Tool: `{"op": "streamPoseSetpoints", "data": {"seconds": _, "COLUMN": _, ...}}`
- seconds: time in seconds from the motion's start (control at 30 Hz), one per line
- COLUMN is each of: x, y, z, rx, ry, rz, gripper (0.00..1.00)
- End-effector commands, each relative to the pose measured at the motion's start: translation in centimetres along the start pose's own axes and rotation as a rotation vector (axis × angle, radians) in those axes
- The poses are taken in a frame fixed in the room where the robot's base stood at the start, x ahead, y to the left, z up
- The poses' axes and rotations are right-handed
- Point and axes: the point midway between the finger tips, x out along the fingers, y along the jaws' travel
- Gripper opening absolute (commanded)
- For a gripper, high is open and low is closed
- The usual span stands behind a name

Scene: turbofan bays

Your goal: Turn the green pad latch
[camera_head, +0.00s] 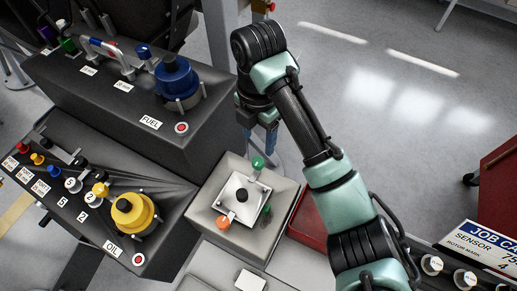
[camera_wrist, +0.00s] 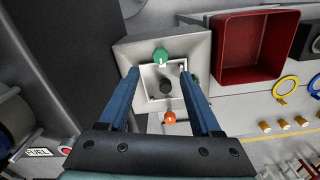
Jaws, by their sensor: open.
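The green pad latch (camera_head: 258,163) is a round green knob with a white mark at the top edge of a square white plate on a grey pedestal (camera_head: 281,196). In the wrist view the green latch (camera_wrist: 161,56) lies beyond my gripper, in line with the gap between the fingers. A black knob (camera_head: 241,194) stands in the middle of the plate, and an orange latch (camera_head: 223,222) sits at the opposite edge. My gripper (camera_wrist: 165,82) has two blue fingers, spread apart with nothing held.
A dark console with a blue cap (camera_head: 177,78) marked FUEL stands left of my arm. Another console with a yellow cap (camera_head: 132,213) marked OIL is at lower left. A red tray (camera_wrist: 256,47) lies beside the pedestal. The floor at upper right is clear.

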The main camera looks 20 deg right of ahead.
Motion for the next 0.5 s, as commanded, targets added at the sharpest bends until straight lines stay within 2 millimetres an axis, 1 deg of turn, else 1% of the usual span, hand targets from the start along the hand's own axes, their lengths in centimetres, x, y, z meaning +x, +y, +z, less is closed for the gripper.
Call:
{"op": "streamPoseSetpoints", "data": {"seconds": 0.03, "x": -1.9, "y": -0.1, "z": 0.2, "rx": 0.001, "ry": -0.006, "rz": -0.001, "gripper": 0.65}}
{"op": "streamPoseSetpoints", "data": {"seconds": 0.2, "x": -3.7, "y": 0.0, "z": 0.1, "rx": 0.001, "ry": -0.003, "rz": -0.001, "gripper": 0.65}}
{"op": "streamPoseSetpoints", "data": {"seconds": 0.33, "x": -4.3, "y": -0.1, "z": 0.1, "rx": 0.001, "ry": -0.001, "rz": -0.002, "gripper": 0.65}}
{"op": "streamPoseSetpoints", "data": {"seconds": 0.5, "x": -4.3, "y": -0.1, "z": 0.0, "rx": 0.001, "ry": 0.000, "rz": -0.001, "gripper": 0.65}}
